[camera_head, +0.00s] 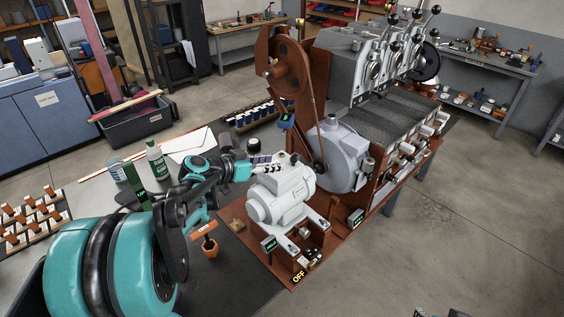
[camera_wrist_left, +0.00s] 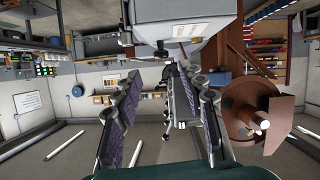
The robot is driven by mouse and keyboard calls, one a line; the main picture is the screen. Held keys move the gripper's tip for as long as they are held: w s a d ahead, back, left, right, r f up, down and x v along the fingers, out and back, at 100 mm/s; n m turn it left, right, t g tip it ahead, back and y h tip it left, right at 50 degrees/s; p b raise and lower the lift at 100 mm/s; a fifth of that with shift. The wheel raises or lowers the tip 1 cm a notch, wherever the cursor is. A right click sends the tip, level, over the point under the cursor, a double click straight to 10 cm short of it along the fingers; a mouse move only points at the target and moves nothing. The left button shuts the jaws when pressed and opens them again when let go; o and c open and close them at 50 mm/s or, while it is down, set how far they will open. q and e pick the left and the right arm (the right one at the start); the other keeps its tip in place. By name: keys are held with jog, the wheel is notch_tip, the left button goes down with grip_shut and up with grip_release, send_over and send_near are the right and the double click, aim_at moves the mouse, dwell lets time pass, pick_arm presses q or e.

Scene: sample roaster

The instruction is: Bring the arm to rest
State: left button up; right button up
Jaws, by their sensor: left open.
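My left arm comes in from the left in the head view, teal and black. Its gripper (camera_head: 268,160) is above and behind the white motor (camera_head: 282,192), near the roaster's brown frame. From the head I cannot tell whether it touches anything. In the left wrist view the two padded fingers of the gripper (camera_wrist_left: 168,92) stand well apart, with nothing held between them. My right gripper does not show clearly in either view.
The sample roaster (camera_head: 345,150) with its brown wheel (camera_head: 287,66) stands close right of the gripper; the wheel also shows in the wrist view (camera_wrist_left: 243,108).

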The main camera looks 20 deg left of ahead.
pick_arm(q)
jog(key=shift+s+a+r, duration=0.25)
jog(key=shift+s, duration=0.35)
jog(key=s+d+f+n+g+y, duration=0.15)
jog(key=s+d+f+g, duration=0.25)
jog(key=s+d, duration=0.75)
jog(key=s+d+f+n+y, duration=0.1)
jog(key=s+d+f+y, duration=0.1)
jog(key=s, duration=0.3)
jog(key=s+d+f+n+g+y+b, duration=0.1)
jog(key=s+d+f+y, duration=0.1)
jog(key=s, duration=0.4)
jog(key=shift+f, duration=0.65)
jog(key=shift+s, duration=0.1)
